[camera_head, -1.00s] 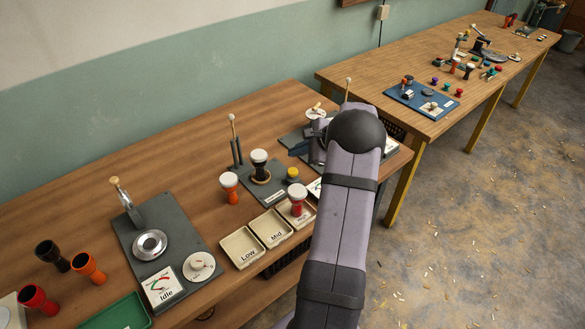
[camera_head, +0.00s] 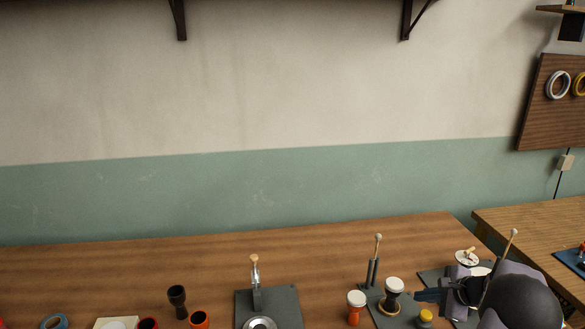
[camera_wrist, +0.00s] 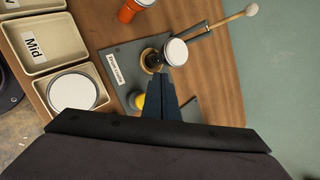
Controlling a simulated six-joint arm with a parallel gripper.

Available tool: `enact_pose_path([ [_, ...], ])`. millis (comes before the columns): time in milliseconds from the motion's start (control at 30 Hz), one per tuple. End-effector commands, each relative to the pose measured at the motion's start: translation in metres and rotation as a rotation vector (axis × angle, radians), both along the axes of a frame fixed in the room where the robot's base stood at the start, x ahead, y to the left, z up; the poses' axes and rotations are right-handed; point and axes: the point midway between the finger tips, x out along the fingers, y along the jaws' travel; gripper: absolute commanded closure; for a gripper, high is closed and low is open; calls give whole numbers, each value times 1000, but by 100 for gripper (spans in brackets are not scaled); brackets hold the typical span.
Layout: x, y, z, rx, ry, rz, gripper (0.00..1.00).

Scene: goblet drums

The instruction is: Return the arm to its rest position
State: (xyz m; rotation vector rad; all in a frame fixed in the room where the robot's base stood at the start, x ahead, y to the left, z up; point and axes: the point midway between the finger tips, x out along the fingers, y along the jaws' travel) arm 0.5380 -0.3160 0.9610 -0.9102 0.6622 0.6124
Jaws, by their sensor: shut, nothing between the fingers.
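My gripper (camera_head: 424,296) is at the lower right of the head view, at the bench's right part, pointing left. In the wrist view its dark fingers (camera_wrist: 165,88) are together with nothing between them. A black goblet drum with a white head (camera_head: 393,289) stands just left of the fingertips; the wrist view shows its head (camera_wrist: 176,52) just beyond them. The gripper is apart from the drum as far as I can see. An orange drum with a white head (camera_head: 355,306) stands further left. My dark, rounded arm joint fills the lower right corner.
A yellow knob (camera_head: 425,317) is close below the gripper. A mallet in a stand (camera_head: 376,258) rises behind the drums. A lever press (camera_head: 256,285) stands left.

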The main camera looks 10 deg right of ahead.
Motion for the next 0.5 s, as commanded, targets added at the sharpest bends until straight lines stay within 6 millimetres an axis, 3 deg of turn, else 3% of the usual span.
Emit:
enact_pose_path([
  [133,-8,80,9,-103,71,253,100],
  [267,-37,162,15,-236,139,562,100],
  [400,-93,238,18,-402,198,940,100],
  [500,-138,276,19,-520,223,1204,100],
])
